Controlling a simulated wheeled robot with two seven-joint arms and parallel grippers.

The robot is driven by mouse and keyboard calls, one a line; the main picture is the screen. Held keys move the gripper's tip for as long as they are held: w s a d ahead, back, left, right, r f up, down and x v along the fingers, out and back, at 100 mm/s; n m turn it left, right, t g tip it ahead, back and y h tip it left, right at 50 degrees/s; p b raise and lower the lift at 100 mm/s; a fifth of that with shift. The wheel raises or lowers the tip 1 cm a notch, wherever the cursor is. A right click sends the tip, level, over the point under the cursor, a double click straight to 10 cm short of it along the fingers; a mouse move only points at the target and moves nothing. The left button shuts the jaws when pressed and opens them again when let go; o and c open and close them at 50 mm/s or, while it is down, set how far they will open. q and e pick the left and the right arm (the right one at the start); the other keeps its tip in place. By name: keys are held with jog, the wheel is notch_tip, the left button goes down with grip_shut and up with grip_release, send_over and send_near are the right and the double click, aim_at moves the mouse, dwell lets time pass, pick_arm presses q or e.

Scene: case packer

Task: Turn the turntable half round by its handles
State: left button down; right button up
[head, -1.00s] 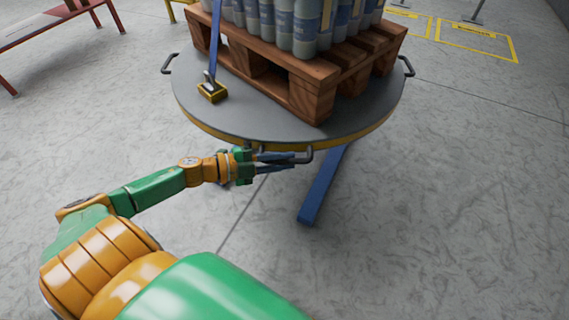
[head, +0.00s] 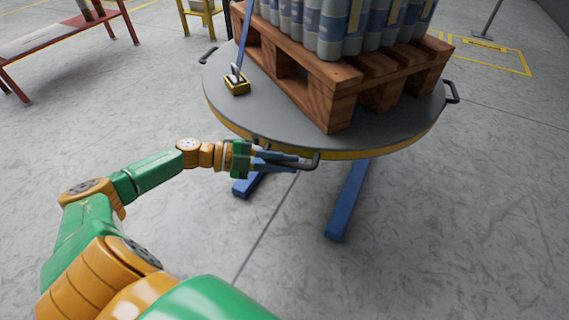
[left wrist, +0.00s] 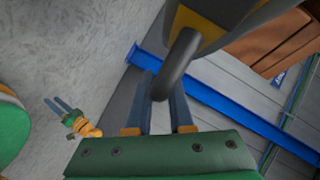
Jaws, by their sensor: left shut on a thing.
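The round grey turntable (head: 275,122) with a yellow rim stands in the upper middle of the head view. It bears a wooden pallet (head: 345,82) loaded with grey-blue bottles. Handles show at its left (head: 208,55) and right (head: 452,92) edges. My left gripper (head: 303,162) is shut around the near handle (head: 316,162), which stands out from the rim. In the left wrist view the dark handle (left wrist: 179,60) runs between the two fingers. My right gripper (left wrist: 57,105) shows small at the left of that view, apart from the turntable, fingers spread and empty.
Blue legs (head: 348,200) spread on the floor under the turntable. A yellow buckle (head: 237,84) with a blue strap lies on its top. A red-framed bench (head: 70,45) and a yellow stand (head: 200,15) are behind left. The near floor at right is clear.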

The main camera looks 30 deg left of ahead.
pick_arm(q)
jog(key=shift+f, duration=0.1)
jog(key=c, duration=0.8)
grip_release()
jog(key=shift+a, duration=0.15)
jog(key=p+v, duration=0.1)
jog(key=v, duration=0.5)
jog(key=shift+s+a, duration=0.25)
jog(key=shift+a, duration=0.05)
pick_arm(e)
jog(key=shift+s+d+f, duration=0.2)
jog(key=shift+s+f, duration=0.15)
jog(key=shift+s, duration=0.1)
jog(key=shift+s+d+f, duration=0.15)
jog(key=shift+s+f, duration=0.15)
jog(key=shift+s, duration=0.15)
